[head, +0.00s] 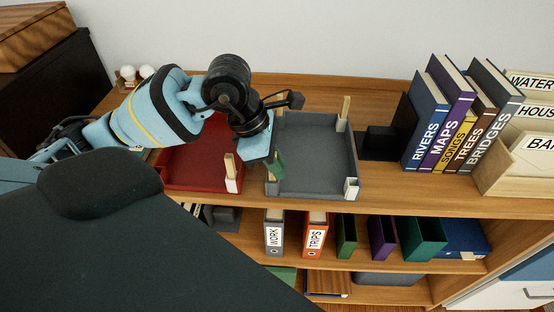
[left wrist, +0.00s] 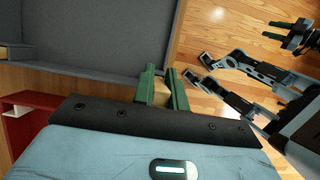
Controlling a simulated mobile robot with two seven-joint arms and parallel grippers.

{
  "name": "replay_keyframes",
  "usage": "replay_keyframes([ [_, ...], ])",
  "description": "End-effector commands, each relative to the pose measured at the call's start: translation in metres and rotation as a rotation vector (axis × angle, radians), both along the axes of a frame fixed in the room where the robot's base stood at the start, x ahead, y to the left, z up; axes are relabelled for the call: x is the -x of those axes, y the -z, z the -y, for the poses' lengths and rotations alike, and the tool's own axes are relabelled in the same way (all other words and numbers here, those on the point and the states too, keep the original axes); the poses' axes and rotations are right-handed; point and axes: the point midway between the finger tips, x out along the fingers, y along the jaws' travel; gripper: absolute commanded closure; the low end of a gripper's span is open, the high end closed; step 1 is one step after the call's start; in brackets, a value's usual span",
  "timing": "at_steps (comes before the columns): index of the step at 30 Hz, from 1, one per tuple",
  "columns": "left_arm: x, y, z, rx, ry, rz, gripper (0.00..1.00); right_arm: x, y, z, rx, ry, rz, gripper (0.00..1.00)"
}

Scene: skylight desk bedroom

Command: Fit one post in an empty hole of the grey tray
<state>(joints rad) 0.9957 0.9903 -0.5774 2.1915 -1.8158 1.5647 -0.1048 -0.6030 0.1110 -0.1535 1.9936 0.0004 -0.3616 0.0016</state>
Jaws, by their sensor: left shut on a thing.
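The grey tray (head: 318,150) stands on the shelf top. One wooden post (head: 344,108) stands in its far right corner. Its near right corner holder (head: 351,187) is white and looks empty. My left gripper (head: 276,166) is over the tray's near left corner, its green fingers shut on a wooden post (left wrist: 160,94). In the head view the held post (head: 270,176) is mostly hidden, and I cannot tell whether it is in the hole.
A red tray (head: 196,175) with a wooden post (head: 230,166) in its near right corner stands left of the grey tray. A black object (head: 380,140) and books (head: 428,120) stand to the right. Binders (head: 316,235) fill the shelf below.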

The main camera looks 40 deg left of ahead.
Motion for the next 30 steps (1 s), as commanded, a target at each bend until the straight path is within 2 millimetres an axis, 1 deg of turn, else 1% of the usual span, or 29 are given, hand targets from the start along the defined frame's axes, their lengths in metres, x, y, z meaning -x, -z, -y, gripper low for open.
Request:
replay_keyframes([
  [10, 0.000, 0.001, 0.000, 0.000, 0.000, 0.001, 1.00, 0.000, 0.000, -0.001, -0.002, 0.003, -0.001, 0.64],
  [11, 0.000, 0.001, 0.000, 0.000, 0.000, 0.001, 0.82, 0.000, 0.000, -0.001, -0.002, 0.003, -0.001, 0.64],
  [15, 0.000, 0.001, 0.000, 0.000, 0.000, 0.000, 0.64, 0.000, 0.000, -0.001, -0.002, 0.003, -0.001, 0.64],
  [16, 0.000, 0.001, 0.000, 0.000, 0.000, 0.000, 0.61, 0.000, 0.000, -0.001, -0.002, 0.003, -0.001, 0.64],
  [25, 0.000, -0.001, -0.001, 0.000, 0.000, 0.001, 0.61, 0.000, 0.000, 0.000, 0.001, -0.001, -0.001, 0.64],
  [28, 0.001, -0.009, -0.004, -0.001, -0.001, 0.003, 0.61, 0.000, 0.000, 0.000, 0.001, -0.002, -0.001, 0.64],
  [30, 0.003, -0.018, -0.007, -0.002, -0.002, 0.003, 0.61, 0.000, 0.000, 0.001, 0.001, -0.002, -0.001, 0.64],
])
